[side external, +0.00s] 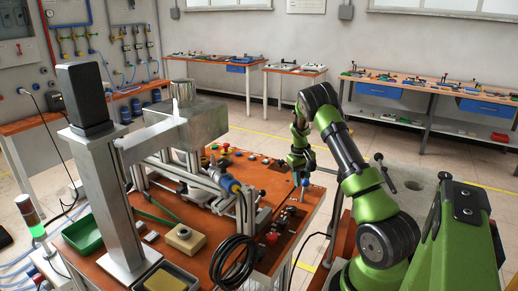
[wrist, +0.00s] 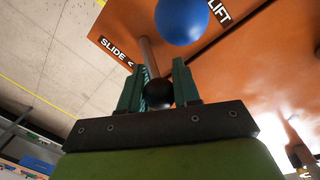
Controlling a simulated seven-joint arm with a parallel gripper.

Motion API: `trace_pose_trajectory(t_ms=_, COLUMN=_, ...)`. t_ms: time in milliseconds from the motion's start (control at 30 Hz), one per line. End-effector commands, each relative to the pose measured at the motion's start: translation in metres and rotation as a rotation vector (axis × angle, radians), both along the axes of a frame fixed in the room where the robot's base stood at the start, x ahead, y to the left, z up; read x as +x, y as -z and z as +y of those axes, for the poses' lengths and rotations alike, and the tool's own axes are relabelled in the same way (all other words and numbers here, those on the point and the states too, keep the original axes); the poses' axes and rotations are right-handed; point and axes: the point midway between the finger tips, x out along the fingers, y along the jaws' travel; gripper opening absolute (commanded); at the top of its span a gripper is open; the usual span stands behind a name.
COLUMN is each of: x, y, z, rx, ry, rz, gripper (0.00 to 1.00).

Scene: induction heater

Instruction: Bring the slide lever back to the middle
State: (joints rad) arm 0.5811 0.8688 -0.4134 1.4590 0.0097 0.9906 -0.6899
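The slide lever shows in the wrist view as a grey rod topped by a round black knob (wrist: 158,94). The rod meets the orange panel beside the printed "SLIDE" label (wrist: 117,52). My gripper (wrist: 157,80) has one dark green finger on each side of the knob, close against it, and appears shut on it. In the side external view my gripper (side external: 298,168) is low over the right part of the orange bench; the black knob cannot be made out there. The lever's exact tilt is hard to judge.
A blue ball knob (wrist: 182,20) by the "LIFT" label is close beyond my fingers. A red button (side external: 271,238) and a coiled black cable (side external: 234,262) are nearer the bench front. The metal heater frame (side external: 112,200) stands left; open floor lies behind my gripper.

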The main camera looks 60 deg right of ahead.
Motion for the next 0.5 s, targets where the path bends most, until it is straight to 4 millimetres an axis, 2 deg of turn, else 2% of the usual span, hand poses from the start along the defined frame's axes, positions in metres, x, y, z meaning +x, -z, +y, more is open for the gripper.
trace_pose_trajectory(t_ms=33, x=0.0001, y=-0.0003, z=0.0000, rx=0.000, ry=0.000, rz=0.000, gripper=0.20)
trace_pose_trajectory(t_ms=167, x=0.0001, y=-0.0004, z=0.0000, rx=0.000, ry=0.000, rz=0.000, gripper=0.00)
trace_pose_trajectory(t_ms=500, x=-0.0039, y=-0.0020, z=-0.0008, rx=0.005, ry=0.004, rz=-0.048, gripper=0.00)
